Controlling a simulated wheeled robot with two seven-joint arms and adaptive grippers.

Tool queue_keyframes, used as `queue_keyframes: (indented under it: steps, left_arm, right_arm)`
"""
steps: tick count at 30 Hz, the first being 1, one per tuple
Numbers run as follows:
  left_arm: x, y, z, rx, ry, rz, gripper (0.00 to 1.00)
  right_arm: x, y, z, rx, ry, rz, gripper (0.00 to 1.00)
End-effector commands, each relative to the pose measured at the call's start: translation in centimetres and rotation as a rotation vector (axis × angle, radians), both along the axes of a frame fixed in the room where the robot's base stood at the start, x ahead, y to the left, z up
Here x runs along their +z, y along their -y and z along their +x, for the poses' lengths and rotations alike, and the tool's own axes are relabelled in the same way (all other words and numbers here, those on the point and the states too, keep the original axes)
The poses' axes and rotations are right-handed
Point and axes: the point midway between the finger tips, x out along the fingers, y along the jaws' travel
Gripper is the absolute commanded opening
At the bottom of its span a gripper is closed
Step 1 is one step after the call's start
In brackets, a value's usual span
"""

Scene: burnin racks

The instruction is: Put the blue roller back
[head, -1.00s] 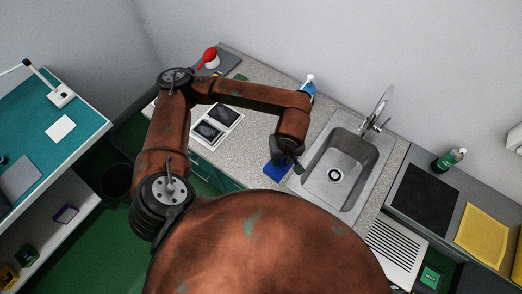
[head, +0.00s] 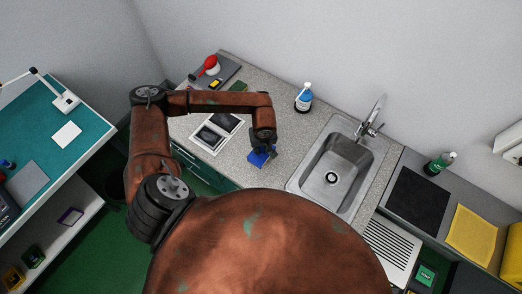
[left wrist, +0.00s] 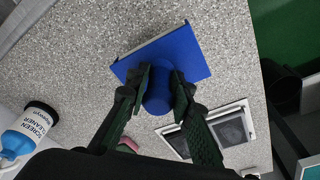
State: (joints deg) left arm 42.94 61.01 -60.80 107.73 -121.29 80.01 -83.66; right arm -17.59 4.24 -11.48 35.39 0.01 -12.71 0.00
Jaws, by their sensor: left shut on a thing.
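My left gripper (head: 263,147) is shut on the round blue grip of the blue roller (head: 258,160), above the speckled counter left of the sink. In the left wrist view, the blue roller (left wrist: 188,52) shows a flat, wide blue body with a pale edge, and the fingers of my left gripper (left wrist: 160,85) sit on both sides of its grip. I cannot tell whether it touches the counter. My right gripper is not in view.
Two framed panels (head: 208,138) lie on the counter to the left. A grey tray (head: 232,72) with a red-handled tool (head: 208,65) is at the back.

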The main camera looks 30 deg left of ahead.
Motion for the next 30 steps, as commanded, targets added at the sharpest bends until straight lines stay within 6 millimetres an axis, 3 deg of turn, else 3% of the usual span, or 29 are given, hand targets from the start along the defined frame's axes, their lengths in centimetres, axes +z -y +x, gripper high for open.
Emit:
queue_keyframes:
  steps: [9, 30]
  left_arm:
    - [-3.5, -0.5, 0.3, 0.001, 0.0, 0.0, 0.0]
    - [-5.0, -0.6, 0.2, 0.0, -0.001, 0.002, 0.0]
  right_arm:
    - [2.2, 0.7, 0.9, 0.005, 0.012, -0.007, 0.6]
    - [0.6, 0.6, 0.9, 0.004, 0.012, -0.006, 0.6]
